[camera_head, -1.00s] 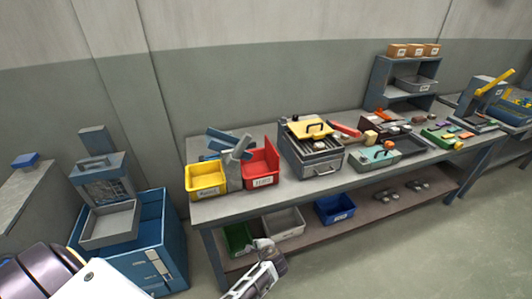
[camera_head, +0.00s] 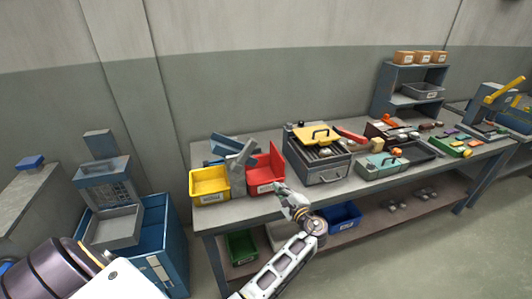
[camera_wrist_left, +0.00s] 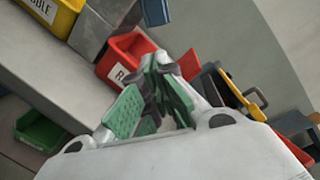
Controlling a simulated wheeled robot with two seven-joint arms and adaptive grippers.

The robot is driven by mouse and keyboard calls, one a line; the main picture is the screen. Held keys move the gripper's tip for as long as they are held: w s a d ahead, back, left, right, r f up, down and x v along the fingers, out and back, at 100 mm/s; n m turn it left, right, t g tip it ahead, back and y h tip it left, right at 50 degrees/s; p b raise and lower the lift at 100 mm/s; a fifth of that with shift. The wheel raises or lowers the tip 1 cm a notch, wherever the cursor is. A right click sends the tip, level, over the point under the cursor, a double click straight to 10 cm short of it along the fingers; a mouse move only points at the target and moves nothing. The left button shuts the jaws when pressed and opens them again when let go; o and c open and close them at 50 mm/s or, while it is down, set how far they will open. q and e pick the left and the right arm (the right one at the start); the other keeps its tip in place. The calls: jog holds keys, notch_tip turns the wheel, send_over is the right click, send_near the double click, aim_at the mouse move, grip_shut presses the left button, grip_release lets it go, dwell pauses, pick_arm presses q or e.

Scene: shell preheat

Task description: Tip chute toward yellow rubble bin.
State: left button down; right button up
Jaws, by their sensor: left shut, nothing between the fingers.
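The yellow rubble bin (camera_head: 210,185) stands at the bench's left front; its label partly shows in the left wrist view (camera_wrist_left: 50,12). The grey chute (camera_head: 240,160) stands between it and the red bin (camera_head: 266,172), with a tilted upper part and a blue-grey piece behind. In the wrist view a grey block, probably the chute's base (camera_wrist_left: 98,30), shows between the bins. My left gripper (camera_head: 281,188) is shut and empty, in front of the bench edge by the red bin; its green-padded fingers (camera_wrist_left: 158,72) overlap the red bin in the wrist view. My right gripper is not in view.
A grey machine with a yellow lid (camera_head: 317,150) stands right of the red bin. A teal box (camera_head: 382,166) and small parts lie farther right. Green (camera_head: 241,246) and blue (camera_head: 340,214) bins sit on the lower shelf. A blue cabinet (camera_head: 165,245) stands left.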

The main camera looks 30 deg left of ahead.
pick_arm(q)
notch_tip(320, 180, up, 8)
jog(key=d+y, duration=0.1)
jog(key=y, duration=0.1)
jog(key=shift+w, duration=0.4)
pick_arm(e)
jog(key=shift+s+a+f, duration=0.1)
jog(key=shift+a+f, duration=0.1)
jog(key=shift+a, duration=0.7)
pick_arm(q)
jog(key=shift+d+r, duration=0.1)
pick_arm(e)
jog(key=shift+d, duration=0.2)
pick_arm(q)
jog(key=w+a+r+p, duration=0.2)
jog(key=a+r+p, duration=0.1)
jog(key=a, duration=0.7)
jog(key=shift+w+a+r+p, duration=0.2)
jog(key=shift+a+r+p, duration=0.1)
jog(key=shift+a+p, duration=0.1)
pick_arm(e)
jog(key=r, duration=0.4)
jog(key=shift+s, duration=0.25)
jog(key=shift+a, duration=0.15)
